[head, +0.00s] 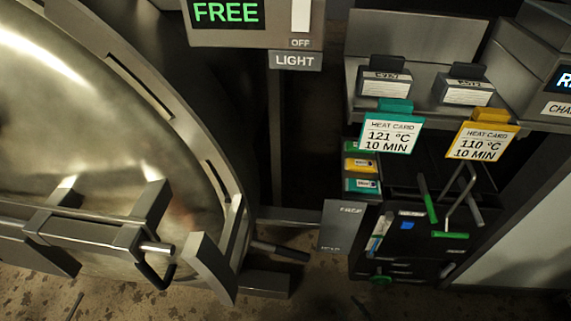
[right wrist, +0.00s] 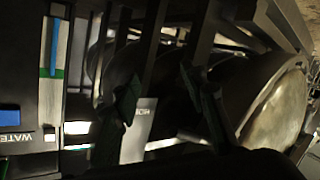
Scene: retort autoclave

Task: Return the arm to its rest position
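My right gripper (right wrist: 168,105) shows in the right wrist view as two dark fingers, spread apart with nothing seen held between them. I cannot clearly pick it out against the dark fittings in the head view. Beyond the fingers, the right wrist view shows the plate (right wrist: 138,130) lettered HOLD, upside down, and the rounded metal door (right wrist: 280,105). My left gripper is not in view.
The large autoclave door (head: 90,120) fills the left. A teal heat card (head: 390,133) and a yellow heat card (head: 482,140) hang at right. A lever (head: 280,250) sticks out beside the door.

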